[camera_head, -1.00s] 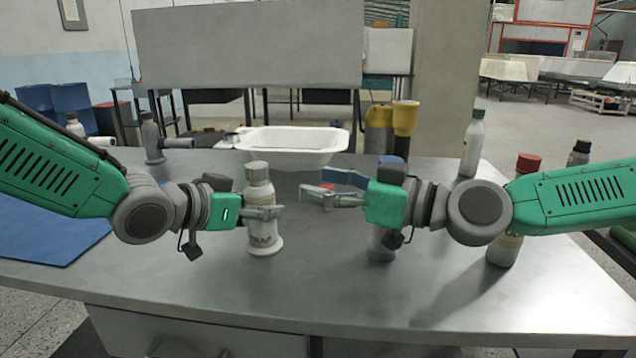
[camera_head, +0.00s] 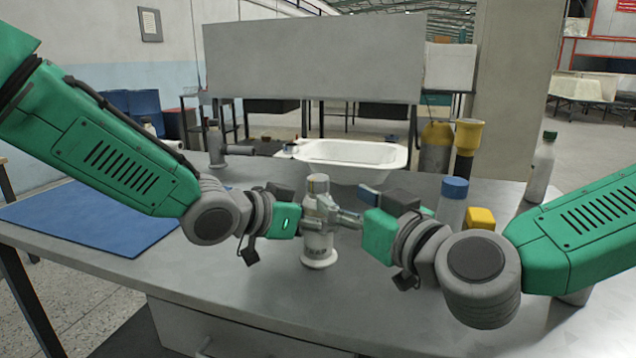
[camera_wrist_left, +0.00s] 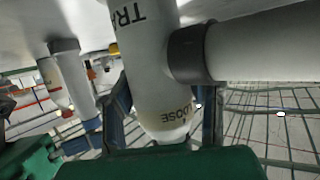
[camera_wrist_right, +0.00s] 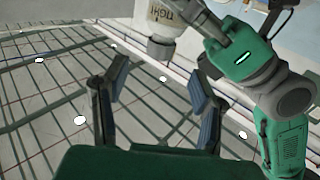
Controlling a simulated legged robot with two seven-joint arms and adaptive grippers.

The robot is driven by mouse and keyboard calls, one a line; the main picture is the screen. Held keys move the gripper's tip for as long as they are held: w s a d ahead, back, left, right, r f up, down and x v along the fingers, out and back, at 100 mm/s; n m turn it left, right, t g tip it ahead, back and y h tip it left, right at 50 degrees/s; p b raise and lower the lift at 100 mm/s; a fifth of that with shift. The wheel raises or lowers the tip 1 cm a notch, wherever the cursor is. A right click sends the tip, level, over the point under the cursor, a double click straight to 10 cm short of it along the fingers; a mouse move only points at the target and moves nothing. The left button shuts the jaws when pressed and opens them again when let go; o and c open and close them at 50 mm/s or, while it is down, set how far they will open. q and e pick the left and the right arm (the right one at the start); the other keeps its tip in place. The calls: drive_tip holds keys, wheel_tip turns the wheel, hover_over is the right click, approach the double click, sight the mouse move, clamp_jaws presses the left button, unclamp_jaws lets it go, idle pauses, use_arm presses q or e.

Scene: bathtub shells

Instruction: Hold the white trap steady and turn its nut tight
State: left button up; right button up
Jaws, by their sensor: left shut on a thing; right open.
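The white trap (camera_head: 319,244) stands upright on the grey bench, with a grey cap on top. My left gripper (camera_head: 312,212) is shut around its body from the left. In the left wrist view, the trap's body (camera_wrist_left: 150,75) is between the fingers, and a side pipe (camera_wrist_left: 265,45) leaves it through a dark grey nut (camera_wrist_left: 190,52).
A grey fitting (camera_head: 216,148) stands far left, and a blue mat (camera_head: 85,218) lies at left. A blue-capped bottle (camera_head: 453,204), a yellow object (camera_head: 481,217) and a green-capped bottle (camera_head: 541,170) are at right. The front bench is clear.

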sight(324, 187)
drive_tip(key=x, duration=0.8)
drive_tip(key=shift+w, duration=0.1)
clamp_jaws()
